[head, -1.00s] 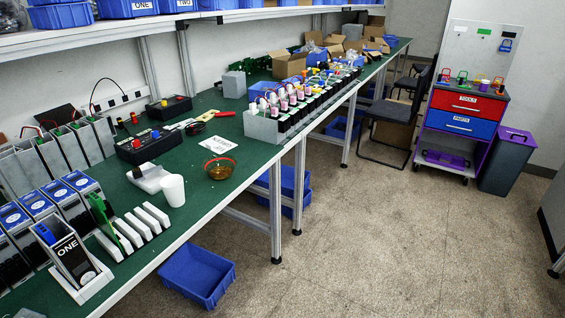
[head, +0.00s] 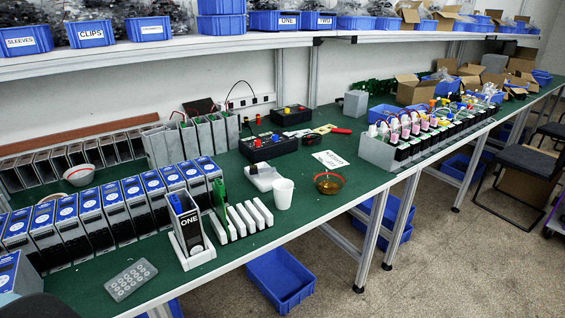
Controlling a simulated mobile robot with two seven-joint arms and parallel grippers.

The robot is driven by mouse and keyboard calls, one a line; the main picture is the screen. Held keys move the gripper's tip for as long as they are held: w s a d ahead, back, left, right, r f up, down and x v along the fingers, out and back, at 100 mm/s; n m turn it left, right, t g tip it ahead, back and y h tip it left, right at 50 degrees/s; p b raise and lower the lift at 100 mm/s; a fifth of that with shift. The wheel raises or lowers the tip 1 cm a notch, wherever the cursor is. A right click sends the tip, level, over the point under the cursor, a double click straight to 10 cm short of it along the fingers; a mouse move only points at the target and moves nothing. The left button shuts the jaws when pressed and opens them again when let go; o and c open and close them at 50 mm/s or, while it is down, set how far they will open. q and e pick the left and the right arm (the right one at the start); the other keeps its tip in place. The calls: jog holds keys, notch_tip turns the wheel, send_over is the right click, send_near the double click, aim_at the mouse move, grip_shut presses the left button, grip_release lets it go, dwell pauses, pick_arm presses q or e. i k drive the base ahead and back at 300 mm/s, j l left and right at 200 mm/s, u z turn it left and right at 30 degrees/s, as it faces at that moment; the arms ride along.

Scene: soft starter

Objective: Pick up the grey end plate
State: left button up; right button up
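No piece is plainly marked as the grey end plate, and I cannot tell which one it is. A flat grey piece with rows of round recesses (head: 130,280) lies on the green bench top near its front edge. Grey upright housings (head: 205,133) stand in a row further back. A white slotted rack (head: 242,221) holds upright white pieces, with a green plate (head: 220,205) at its left end. Neither of my grippers is in view.
A unit marked ONE (head: 187,224) stands in a white holder beside the rack. Blue-topped units (head: 118,210) line the left. A white cup (head: 283,194) and an amber bowl (head: 328,184) stand nearby. A blue bin (head: 281,278) is on the floor. Bench around the flat grey piece is clear.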

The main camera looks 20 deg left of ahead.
aim_at(253, 172)
jog(key=i+u, duration=0.45)
jog(key=i+l+u, duration=0.2)
jog(key=u, duration=0.2)
jog(key=i, duration=0.1)
